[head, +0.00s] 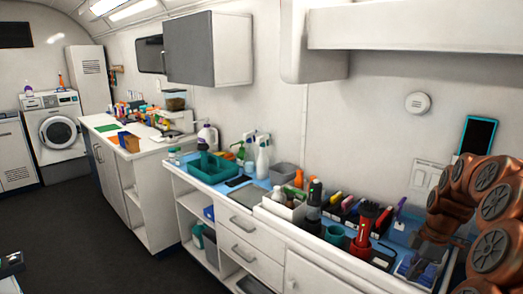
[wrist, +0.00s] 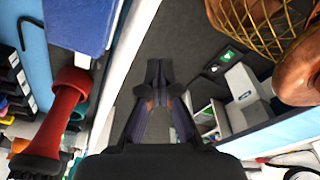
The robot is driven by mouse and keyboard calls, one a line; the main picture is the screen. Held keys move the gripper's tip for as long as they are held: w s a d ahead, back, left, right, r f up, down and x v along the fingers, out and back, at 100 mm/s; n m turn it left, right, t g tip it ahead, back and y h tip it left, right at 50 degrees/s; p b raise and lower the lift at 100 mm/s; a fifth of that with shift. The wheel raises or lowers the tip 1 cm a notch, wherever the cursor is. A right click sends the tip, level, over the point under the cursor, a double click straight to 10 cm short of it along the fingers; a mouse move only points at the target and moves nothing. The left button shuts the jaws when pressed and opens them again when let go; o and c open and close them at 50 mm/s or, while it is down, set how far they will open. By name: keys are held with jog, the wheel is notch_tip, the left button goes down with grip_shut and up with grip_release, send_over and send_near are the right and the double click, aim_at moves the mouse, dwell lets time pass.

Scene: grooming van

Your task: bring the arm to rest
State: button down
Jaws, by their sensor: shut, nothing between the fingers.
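My gripper (wrist: 160,72) shows in the wrist view with its two dark fingers together and nothing between them. It points past the white counter edge (wrist: 134,45), with the dark floor behind the fingertips. In the head view my copper-coloured arm (head: 480,210) is bent at the far right, over the right end of the counter. The gripper's fingers cannot be made out clearly there.
A red-and-black tool (head: 365,228) stands on the crowded counter near my arm; it also shows in the wrist view (wrist: 58,117). A teal cup (head: 335,234) is beside it. The floor (head: 110,235) at left is open.

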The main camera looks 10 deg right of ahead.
jog(key=s+a+r+m+g+p, duration=0.1)
jog(key=s+a+r+m, duration=0.2)
jog(key=a, duration=0.8)
jog(key=s+a+r+m+p, duration=0.1)
jog(key=s+a+r+m, duration=0.2)
jog(key=a, duration=0.8)
jog(key=s+a+m+p, duration=0.1)
jog(key=s+a+m, duration=0.2)
jog(key=s, duration=0.5)
jog(key=s+a+m+g+h+p, duration=0.1)
jog(key=s+a+m, duration=0.3)
jog(key=s, duration=0.5)
jog(key=a, duration=0.2)
jog(key=shift+s+a+g+h, duration=0.25)
jog(key=shift+a+g+h, duration=0.05)
jog(key=shift+r, duration=0.1)
